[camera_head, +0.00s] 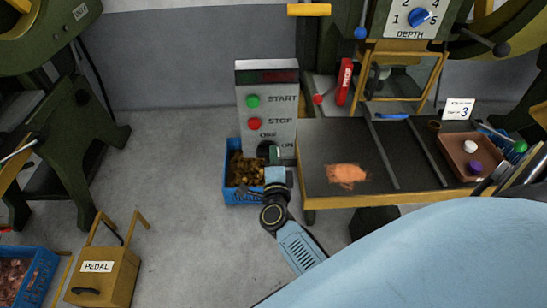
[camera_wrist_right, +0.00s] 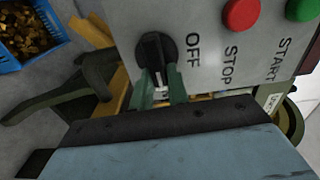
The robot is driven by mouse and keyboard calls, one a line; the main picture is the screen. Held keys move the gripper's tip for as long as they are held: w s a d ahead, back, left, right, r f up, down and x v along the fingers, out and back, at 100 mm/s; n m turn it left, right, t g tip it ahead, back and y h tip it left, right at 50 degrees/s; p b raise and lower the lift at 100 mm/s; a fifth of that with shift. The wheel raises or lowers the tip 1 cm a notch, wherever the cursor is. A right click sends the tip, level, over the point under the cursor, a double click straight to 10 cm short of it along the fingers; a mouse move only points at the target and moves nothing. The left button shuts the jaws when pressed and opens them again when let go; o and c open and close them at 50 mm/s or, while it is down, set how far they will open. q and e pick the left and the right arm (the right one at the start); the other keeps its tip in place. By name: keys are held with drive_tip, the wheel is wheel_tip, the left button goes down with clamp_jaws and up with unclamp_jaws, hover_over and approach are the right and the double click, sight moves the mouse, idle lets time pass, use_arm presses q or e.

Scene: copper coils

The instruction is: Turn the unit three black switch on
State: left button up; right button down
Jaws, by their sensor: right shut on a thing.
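The black switch (camera_wrist_right: 152,48) is a round knob on a grey control box (camera_head: 266,82), beside the printed word OFF in the right wrist view. In the head view the switch is mostly hidden behind my right gripper (camera_head: 270,154). The box also carries a green START button (camera_head: 253,101), a red STOP button (camera_head: 254,124) and the words OFF and ON. My right gripper's green fingers (camera_wrist_right: 163,86) are shut on the switch's handle. Which mark the handle points to is hard to tell. My left gripper is not in view.
A blue crate of brassy scraps (camera_head: 231,196) stands on the floor just left of my right gripper. A dark-topped bench (camera_head: 400,150) with a copper-coloured pile and a brown tray (camera_head: 459,170) stands to the right.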

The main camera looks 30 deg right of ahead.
drive_tip(key=shift+f+m, duration=0.1)
drive_tip(key=shift+m, duration=0.3)
drive_tip(key=c, duration=1.4)
unclamp_jaws()
drive_tip(key=shift+o, duration=0.2)
drive_tip(key=v, duration=1.3)
drive_tip(key=shift+s, duration=0.25)
drive_tip(key=shift+a, duration=0.1)
